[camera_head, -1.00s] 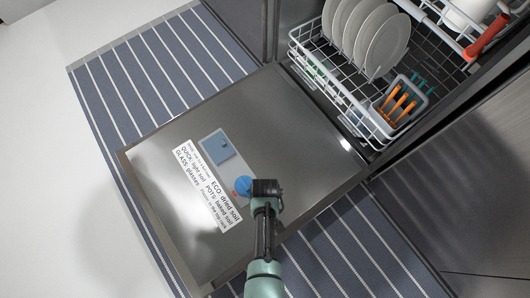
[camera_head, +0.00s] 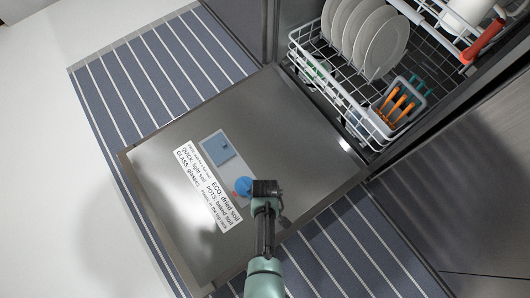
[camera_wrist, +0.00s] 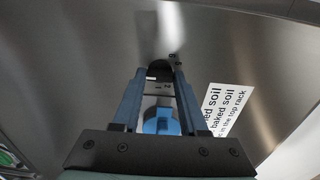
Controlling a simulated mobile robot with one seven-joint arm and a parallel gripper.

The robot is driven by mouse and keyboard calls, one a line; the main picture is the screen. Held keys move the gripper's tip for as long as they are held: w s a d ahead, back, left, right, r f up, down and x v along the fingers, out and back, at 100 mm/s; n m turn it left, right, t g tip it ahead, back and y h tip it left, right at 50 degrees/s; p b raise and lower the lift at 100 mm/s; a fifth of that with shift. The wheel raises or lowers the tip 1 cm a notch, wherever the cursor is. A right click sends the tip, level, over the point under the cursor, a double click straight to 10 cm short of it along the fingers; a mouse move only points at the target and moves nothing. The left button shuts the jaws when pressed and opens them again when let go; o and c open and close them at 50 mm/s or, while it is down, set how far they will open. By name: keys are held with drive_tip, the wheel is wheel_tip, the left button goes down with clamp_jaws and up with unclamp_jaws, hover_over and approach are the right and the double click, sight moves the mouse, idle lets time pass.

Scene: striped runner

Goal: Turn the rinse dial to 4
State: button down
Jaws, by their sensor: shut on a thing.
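The open dishwasher door (camera_head: 290,120) lies flat with its inner steel face up. A grey dispenser panel on it carries a blue square lid (camera_head: 218,148) and a round blue cap (camera_head: 243,185). My gripper (camera_head: 266,187) is at the panel's near end, just right of the blue cap. In the wrist view my fingertips (camera_wrist: 164,70) are closed on a small dark knob (camera_wrist: 159,68), which I take to be the rinse dial. The blue cap (camera_wrist: 161,121) shows between the fingers.
A white printed label (camera_head: 207,187) lies beside the panel. The lower rack (camera_head: 325,82) with plates (camera_head: 385,48) and an orange-handled cutlery basket (camera_head: 405,100) stands at the upper right. A striped runner (camera_head: 150,80) covers the floor.

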drive_tip(key=shift+c, duration=2.2)
unclamp_jaws()
drive_tip(key=shift+r, duration=0.1)
wheel_tip(320, 180, up, 13)
drive_tip(key=p, duration=0.8)
drive_tip(key=shift+p, duration=0.4)
